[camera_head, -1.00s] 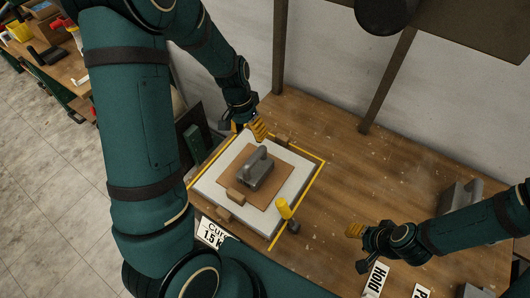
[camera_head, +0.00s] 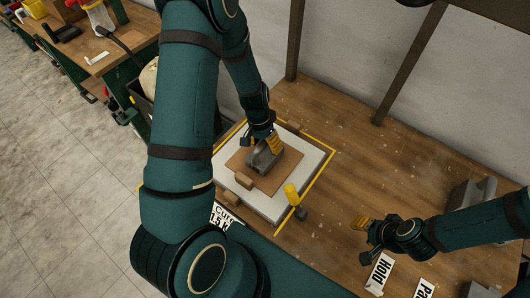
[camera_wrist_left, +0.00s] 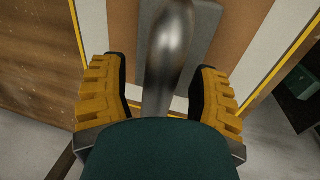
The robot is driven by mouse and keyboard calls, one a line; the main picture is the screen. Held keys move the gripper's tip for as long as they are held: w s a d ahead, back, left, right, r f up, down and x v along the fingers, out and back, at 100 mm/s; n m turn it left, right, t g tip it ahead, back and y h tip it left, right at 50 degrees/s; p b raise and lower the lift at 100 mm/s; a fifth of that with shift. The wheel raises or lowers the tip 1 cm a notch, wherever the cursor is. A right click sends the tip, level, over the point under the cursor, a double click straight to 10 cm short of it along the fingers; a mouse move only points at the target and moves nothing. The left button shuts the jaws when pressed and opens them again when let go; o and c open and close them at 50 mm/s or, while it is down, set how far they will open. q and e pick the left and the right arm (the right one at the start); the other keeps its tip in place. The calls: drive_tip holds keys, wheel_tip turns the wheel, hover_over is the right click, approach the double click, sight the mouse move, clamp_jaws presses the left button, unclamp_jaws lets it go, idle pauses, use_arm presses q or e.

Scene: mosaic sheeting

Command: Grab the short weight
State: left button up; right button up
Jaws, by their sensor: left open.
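A grey metal weight (camera_head: 263,160) with a raised handle sits on a brown board (camera_head: 277,178) on a white slab (camera_head: 308,162). My left gripper (camera_head: 274,143) is at the weight's far end in the head view. In the left wrist view, the weight's rounded handle (camera_wrist_left: 168,45) lies between the yellow fingers of my open left gripper (camera_wrist_left: 158,68), with a gap on each side. The gripper hides part of the weight. My right gripper (camera_head: 362,223) is over the table at the right, away from this weight; its finger opening is unclear.
Another grey weight (camera_head: 468,196) stands at the right behind my right arm. Label cards (camera_head: 380,273) lie at the front. The table's middle right is clear.

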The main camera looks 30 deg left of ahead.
use_arm(q)
drive_tip(key=shift+d+f, duration=0.15)
drive_tip(key=shift+f, duration=0.55)
drive_tip(key=shift+c, duration=0.4)
clamp_jaws()
drive_tip(key=shift+r, duration=0.2)
